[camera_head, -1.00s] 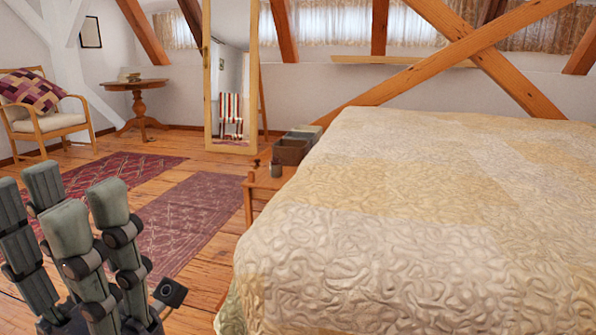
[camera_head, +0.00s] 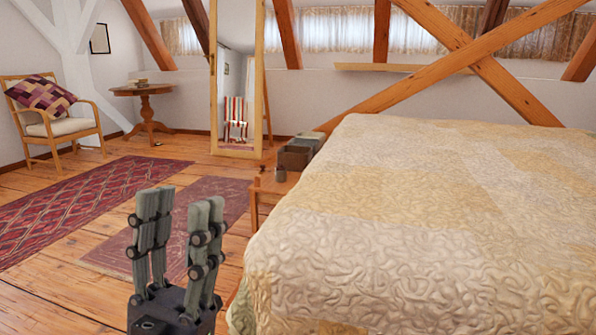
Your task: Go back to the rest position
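My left gripper (camera_head: 182,208) stands upright at the bottom of the head view, left of the bed, with its dark grey fingers pointing up. A clear gap shows between its finger pairs, so it is open, and nothing is between them. It appears in front of the smaller rug. My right gripper is not in view.
A large bed (camera_head: 430,220) with a quilt fills the right. A low wooden stand (camera_head: 262,190) with a dark box (camera_head: 295,157) is beside it. Rugs (camera_head: 75,200) lie on the plank floor. An armchair (camera_head: 55,125), a round table (camera_head: 143,90) and a mirror (camera_head: 235,80) stand behind.

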